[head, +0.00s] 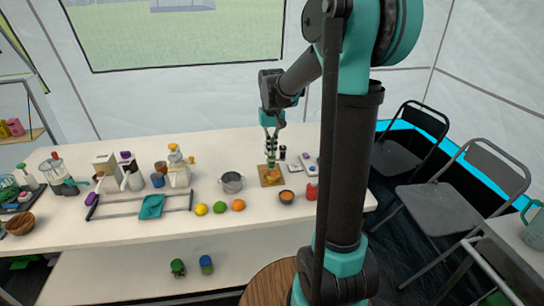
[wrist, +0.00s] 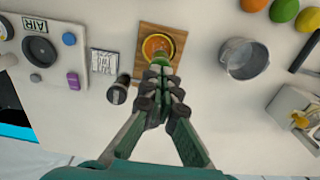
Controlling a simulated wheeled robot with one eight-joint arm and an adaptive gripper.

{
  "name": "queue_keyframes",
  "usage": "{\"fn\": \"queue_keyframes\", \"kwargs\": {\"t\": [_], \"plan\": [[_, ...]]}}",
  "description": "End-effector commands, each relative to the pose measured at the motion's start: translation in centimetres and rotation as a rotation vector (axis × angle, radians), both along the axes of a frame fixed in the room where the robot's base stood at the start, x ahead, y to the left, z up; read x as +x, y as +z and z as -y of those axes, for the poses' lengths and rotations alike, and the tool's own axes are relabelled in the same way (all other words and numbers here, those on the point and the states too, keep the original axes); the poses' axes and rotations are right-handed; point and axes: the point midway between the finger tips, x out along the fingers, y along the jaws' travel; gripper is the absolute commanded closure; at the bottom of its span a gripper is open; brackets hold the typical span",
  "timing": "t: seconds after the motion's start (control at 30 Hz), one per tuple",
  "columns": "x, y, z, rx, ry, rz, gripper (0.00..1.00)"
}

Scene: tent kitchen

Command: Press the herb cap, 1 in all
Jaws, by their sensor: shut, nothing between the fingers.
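A green cap, which looks like the herb cap (head: 271,161), stands at a wooden board (head: 265,182) on the long white table. In the wrist view the cap (wrist: 161,58) shows just beyond my fingertips, partly hidden by them, against an orange round dish (wrist: 157,46) on the board (wrist: 145,32). My gripper (head: 272,141) points down right above the cap in the head view. In the wrist view my gripper (wrist: 161,74) has its fingertips together with nothing between them. I cannot tell whether the tips touch the cap.
A dark cylindrical jar (wrist: 118,92) stands close left of my fingers in the wrist view. A metal pot (wrist: 243,59) is to the right. A panel with a black dial (wrist: 40,50) lies further left. Fruits, including an orange (head: 238,205), lie left of the board in the head view.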

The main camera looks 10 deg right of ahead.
Motion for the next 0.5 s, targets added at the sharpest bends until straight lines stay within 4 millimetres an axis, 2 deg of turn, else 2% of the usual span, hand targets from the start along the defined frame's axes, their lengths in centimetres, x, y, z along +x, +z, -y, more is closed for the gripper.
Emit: {"fn": "queue_keyframes", "kwargs": {"t": [0.5], "plan": [[0.01, -0.90, 0.00, 0.000, 0.000, 0.000, 1.00]]}}
